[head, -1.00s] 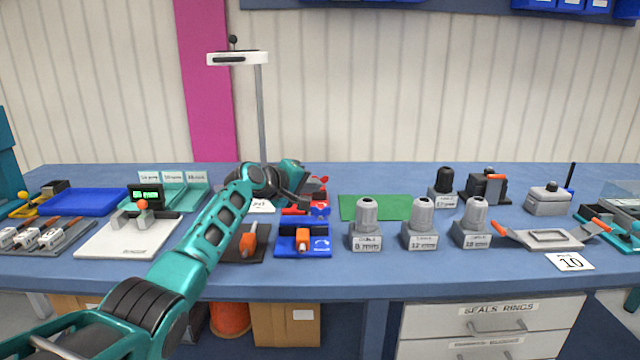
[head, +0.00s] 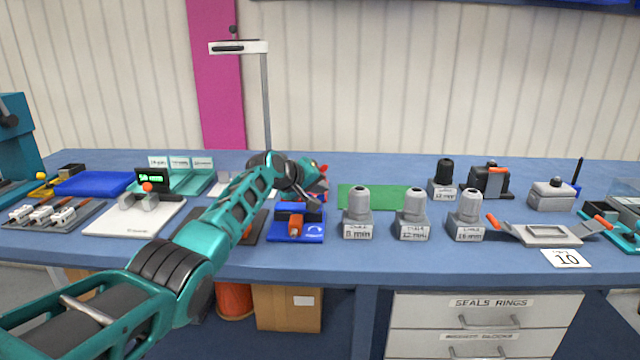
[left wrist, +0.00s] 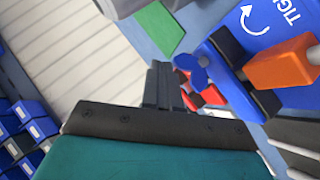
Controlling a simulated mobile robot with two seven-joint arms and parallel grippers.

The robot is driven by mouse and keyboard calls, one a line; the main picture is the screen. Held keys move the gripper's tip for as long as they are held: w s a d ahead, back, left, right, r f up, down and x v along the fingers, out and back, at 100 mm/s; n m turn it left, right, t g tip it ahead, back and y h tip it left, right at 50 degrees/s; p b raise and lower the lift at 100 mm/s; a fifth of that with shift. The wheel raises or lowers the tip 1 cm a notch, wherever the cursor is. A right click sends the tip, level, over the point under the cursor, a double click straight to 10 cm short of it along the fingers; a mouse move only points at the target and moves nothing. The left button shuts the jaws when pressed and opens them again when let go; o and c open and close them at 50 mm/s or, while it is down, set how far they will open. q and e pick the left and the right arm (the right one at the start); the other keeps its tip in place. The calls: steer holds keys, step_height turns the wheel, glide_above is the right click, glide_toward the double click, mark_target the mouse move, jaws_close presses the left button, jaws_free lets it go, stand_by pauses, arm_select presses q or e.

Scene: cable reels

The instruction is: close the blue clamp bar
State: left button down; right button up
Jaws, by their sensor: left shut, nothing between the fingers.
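The blue clamp (head: 310,233) sits near the front of the bench, with a dark bar across it and an orange handle (head: 295,224). In the left wrist view its blue base (left wrist: 295,97) with white lettering and an arrow fills the upper right, with the orange handle (left wrist: 283,65) beside it. My left gripper (head: 316,192) is just behind and above the clamp, shut and empty. Its fingers (left wrist: 165,88) show beside a blue winged knob (left wrist: 193,68) and red parts (left wrist: 207,96); contact cannot be told. My right gripper is not in view.
A green mat (head: 375,197) lies bare behind several grey labelled blocks (head: 358,218) right of the clamp. A dark plate (head: 258,222) left of the clamp is partly hidden by my arm.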

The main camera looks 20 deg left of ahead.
arm_select(q)
steer(key=shift+d+f, duration=0.15)
steer(key=shift+f, duration=0.1)
stand_by(0.6)
